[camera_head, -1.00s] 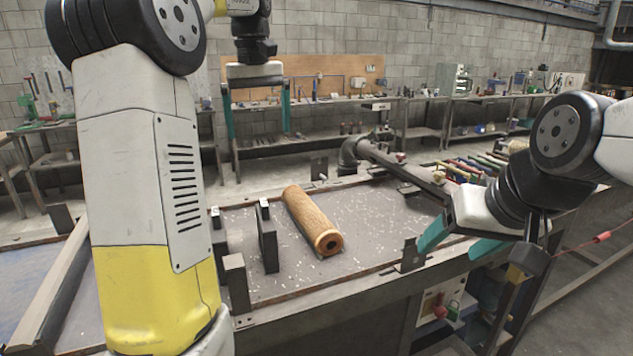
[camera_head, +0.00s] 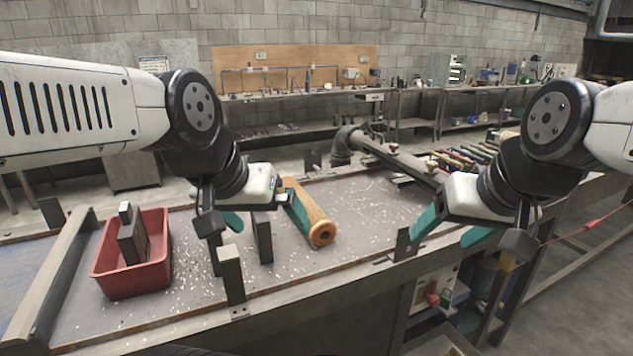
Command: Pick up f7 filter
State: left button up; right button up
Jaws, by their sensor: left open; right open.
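The f7 filter appears to be the orange-brown cylinder (camera_head: 317,224) with a dark hole in its near end, lying on the grey workbench top (camera_head: 350,205). My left gripper (camera_head: 268,226) is open, with teal fingers pointing down. One finger is in front of or beside the cylinder's left side, and hides part of it; I cannot tell if they touch. My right gripper (camera_head: 447,232) is open and empty near the bench's front edge, right of the cylinder.
A red bin (camera_head: 132,267) with a dark plate in it stands at the left. A dark upright plate (camera_head: 262,238) stands left of the cylinder. A grey pipe (camera_head: 395,160) runs behind right, by several coloured-handled tools (camera_head: 465,158). The bench right of the cylinder is mostly clear.

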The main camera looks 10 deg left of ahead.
aim_at(260, 220)
jog(key=j+u, duration=0.25)
jog(key=u, duration=0.25)
jog(key=j+u, duration=0.25)
jog(key=u, duration=0.25)
